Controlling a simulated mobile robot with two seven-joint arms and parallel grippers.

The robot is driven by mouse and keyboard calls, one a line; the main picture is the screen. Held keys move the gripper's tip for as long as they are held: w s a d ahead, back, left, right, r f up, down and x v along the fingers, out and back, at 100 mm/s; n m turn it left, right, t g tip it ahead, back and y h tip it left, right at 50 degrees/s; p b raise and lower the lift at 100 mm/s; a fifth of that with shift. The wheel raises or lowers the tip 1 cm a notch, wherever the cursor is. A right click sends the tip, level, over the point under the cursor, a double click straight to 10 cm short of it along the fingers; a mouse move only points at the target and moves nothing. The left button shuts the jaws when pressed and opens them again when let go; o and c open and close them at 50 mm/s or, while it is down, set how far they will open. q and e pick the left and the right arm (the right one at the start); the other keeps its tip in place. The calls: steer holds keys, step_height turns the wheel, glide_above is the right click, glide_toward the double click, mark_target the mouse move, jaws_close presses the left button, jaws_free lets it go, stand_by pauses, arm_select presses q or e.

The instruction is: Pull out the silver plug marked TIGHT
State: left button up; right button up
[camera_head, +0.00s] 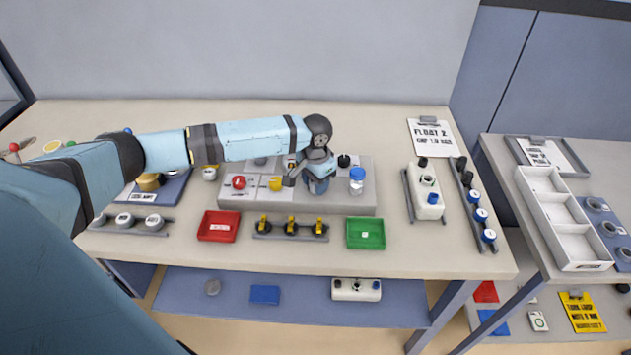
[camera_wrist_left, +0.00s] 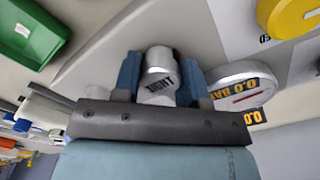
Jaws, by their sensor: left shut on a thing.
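I cannot tell how deep the plug sits in the panel. My right gripper is in neither view.
A round gauge (camera_wrist_left: 242,84) reading 0.0 BAR sits close beside the gripper. On the panel are a red knob (camera_head: 239,182), a yellow knob (camera_head: 276,184) and a blue-and-white bottle (camera_head: 356,181). Red (camera_head: 219,226) and green (camera_head: 366,234) trays lie in front.

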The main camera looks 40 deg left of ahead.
arm_select(q)
steer(key=shift+w+r, duration=0.1)
steer(key=shift+r, duration=0.1)
stand_by(0.3)
steer(key=shift+r+p, duration=0.2)
steer(key=shift+p, duration=0.35)
steer(key=shift+r+p, duration=0.4)
steer(key=shift+p, duration=0.05)
steer(key=shift+r+p, duration=1.7)
steer(key=shift+p, duration=0.45)
